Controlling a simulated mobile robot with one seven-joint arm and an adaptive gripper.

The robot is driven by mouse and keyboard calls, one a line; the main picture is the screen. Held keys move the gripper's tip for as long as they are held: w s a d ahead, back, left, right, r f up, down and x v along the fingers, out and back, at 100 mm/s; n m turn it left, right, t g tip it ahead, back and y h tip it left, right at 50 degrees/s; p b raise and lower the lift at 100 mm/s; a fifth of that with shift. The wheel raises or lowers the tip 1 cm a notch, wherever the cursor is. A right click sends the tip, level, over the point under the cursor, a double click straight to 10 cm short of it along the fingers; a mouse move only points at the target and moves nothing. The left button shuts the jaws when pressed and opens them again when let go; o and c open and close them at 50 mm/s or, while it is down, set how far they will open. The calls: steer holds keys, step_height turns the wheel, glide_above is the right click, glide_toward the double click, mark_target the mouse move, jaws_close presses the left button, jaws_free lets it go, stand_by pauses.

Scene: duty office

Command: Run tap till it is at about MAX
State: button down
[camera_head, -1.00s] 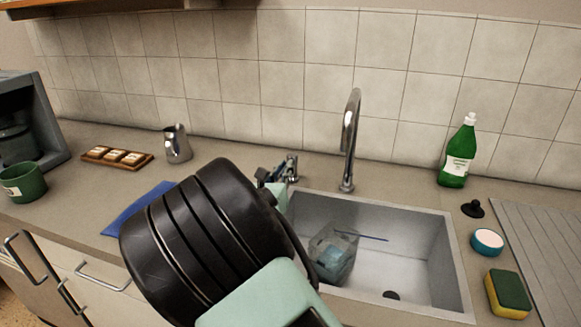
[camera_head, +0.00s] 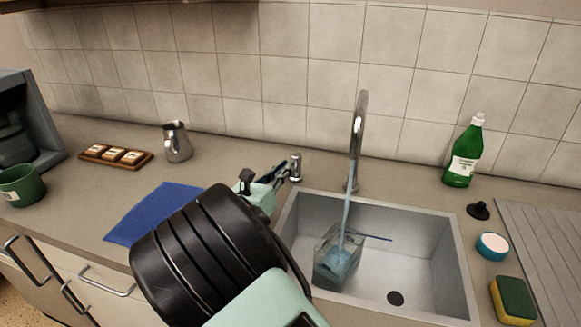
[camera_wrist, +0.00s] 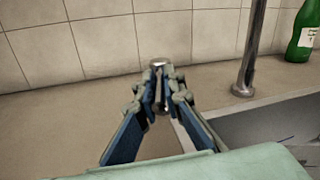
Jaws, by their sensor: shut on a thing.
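The tap (camera_head: 357,125) stands behind the sink and a stream of water runs from its spout. The stream falls into a clear container (camera_head: 337,262) standing in the sink (camera_head: 422,245). Bluish water shows in the container; its level and any MAX mark are too small to read. My gripper (camera_head: 288,172) is at the tap's lever (camera_head: 295,165), left of the spout. In the wrist view my gripper (camera_wrist: 160,85) is shut on the metal lever (camera_wrist: 158,64), its two fingers on either side. My arm covers the counter in front of the sink's left side.
A green bottle (camera_head: 465,152), black stopper (camera_head: 479,210), round tub (camera_head: 492,246) and sponge (camera_head: 514,300) stand right of the sink. A blue cloth (camera_head: 155,212), metal jug (camera_head: 177,142) and green mug (camera_head: 20,185) are at left.

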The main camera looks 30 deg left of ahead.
steer(key=shift+r, duration=0.15)
steer(key=c, duration=2)
jaws_free()
steer(key=shift+c, duration=0.2)
steer(key=s, duration=1.2)
steer(key=shift+a, duration=0.1)
